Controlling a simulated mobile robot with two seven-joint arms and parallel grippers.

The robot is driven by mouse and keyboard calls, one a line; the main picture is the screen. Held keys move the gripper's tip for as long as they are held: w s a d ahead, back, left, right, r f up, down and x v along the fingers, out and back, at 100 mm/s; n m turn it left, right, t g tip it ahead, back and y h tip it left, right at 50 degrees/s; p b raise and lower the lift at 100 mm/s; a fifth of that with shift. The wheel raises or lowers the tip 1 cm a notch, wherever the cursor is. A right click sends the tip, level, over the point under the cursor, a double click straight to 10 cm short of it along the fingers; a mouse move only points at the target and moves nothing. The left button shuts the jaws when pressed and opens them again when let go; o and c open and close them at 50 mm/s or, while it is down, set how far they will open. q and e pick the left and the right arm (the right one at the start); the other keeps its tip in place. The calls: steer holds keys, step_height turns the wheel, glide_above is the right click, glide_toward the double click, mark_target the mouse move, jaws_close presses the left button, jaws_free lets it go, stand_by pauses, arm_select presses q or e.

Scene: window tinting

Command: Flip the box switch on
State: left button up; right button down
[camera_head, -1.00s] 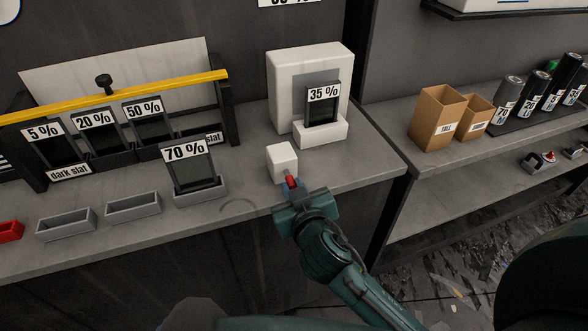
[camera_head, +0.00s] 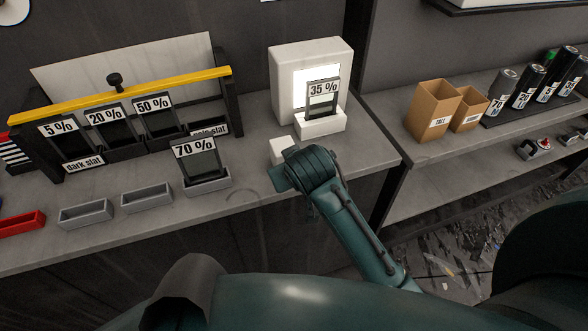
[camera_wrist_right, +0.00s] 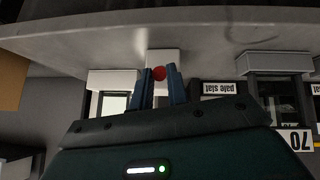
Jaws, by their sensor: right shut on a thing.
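The box switch is a small white cube (camera_head: 282,147) on the counter in front of the white light box (camera_head: 281,85). Its red lever tip (camera_wrist_right: 158,73) shows in the right wrist view between the blue fingers of my right gripper (camera_wrist_right: 160,80), which is shut on it. In the head view my right gripper (camera_head: 290,170) partly covers the cube and hides the lever. The light box panel (camera_head: 300,86) glows bright white behind the 35 % sample (camera_head: 323,91), which stands in a white holder. My left gripper is not in view.
The 70 % sample (camera_head: 197,155) stands in a grey tray left of my gripper. Empty grey trays (camera_head: 148,198) and a red tray (camera_head: 20,222) lie further left. A rack with a yellow bar (camera_head: 160,88) stands behind. Cardboard boxes (camera_head: 425,110) are on the right shelf.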

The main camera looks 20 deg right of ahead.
stand_by(0.4)
steer(key=c, duration=1.4)
jaws_free()
steer(key=shift+w, duration=0.1)
steer(key=shift+o, duration=0.2)
steer(key=shift+r, duration=0.15)
